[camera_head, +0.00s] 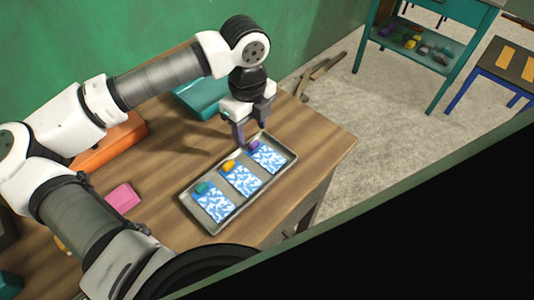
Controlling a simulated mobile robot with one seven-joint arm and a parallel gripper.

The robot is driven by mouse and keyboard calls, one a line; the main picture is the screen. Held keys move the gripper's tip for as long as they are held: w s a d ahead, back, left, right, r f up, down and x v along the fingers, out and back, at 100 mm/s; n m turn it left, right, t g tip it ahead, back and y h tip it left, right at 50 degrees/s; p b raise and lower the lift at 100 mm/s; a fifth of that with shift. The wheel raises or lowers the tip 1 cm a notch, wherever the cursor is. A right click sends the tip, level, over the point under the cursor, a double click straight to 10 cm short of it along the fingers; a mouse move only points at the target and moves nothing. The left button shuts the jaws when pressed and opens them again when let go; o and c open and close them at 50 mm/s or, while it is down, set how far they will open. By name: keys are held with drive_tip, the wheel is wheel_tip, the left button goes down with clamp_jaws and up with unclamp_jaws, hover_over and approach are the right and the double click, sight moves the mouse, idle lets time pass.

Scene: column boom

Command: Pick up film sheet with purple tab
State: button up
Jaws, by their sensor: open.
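A grey metal tray (225,217) lies on the wooden table and holds three blue-and-white patterned film sheets in a row. The film sheet with the purple tab (269,157) is at the far right end; its purple tab (254,145) sits at its upper left edge. The middle film sheet (244,181) has an orange tab (229,166). The near-left film sheet (215,204) has a teal tab (202,188). My gripper (241,139) is open and points down just left of the purple tab, apparently above the tray's far edge. Its exact height is hard to tell.
The wooden table (165,160) also bears a pink block (122,197), an orange item (110,143) and a teal container (202,96) behind my gripper. A green wall stands behind. A teal shelf (425,47) and a small blue-legged table (507,62) stand farther right.

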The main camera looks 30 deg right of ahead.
drive_tip(key=f+p, duration=0.1)
drive_tip(key=f, duration=0.1)
drive_tip(key=f+p, duration=0.1)
drive_tip(key=f, duration=0.1)
drive_tip(key=shift+s+d+f, duration=0.1)
drive_tip(key=shift+s+d, duration=0.05)
drive_tip(key=shift+d, duration=0.25)
drive_tip(key=shift+f, duration=0.45)
drive_tip(key=c, duration=1)
drive_tip(key=shift+r, duration=0.1)
drive_tip(key=shift+c, duration=0.2)
